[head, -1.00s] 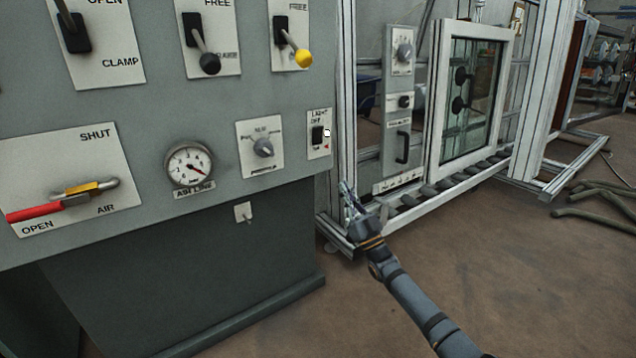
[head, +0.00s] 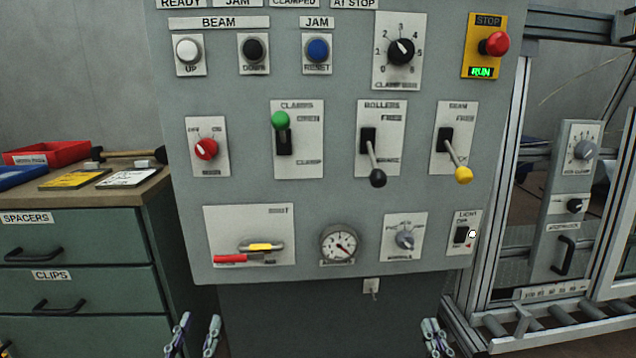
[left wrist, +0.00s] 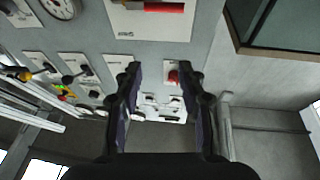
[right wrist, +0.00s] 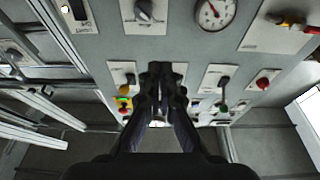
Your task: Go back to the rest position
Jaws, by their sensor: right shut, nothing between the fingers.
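My left gripper (head: 193,336) is at the bottom of the head view, in front of the dark base under the control panel (head: 340,190). Its two fingers stand well apart with nothing between them; the left wrist view also shows the gap between the fingers (left wrist: 160,95). My right gripper (head: 435,338) is at the bottom of the head view, right of the left one and below the panel. Its fingers are together and empty, and they meet in the right wrist view (right wrist: 160,75). Neither gripper touches the panel as far as I see.
The panel carries levers, knobs, a gauge (head: 341,244) and a red stop button (head: 494,43). A green drawer cabinet (head: 80,250) with trays on top stands at left. The metal frame with rollers (head: 560,318) stands at right.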

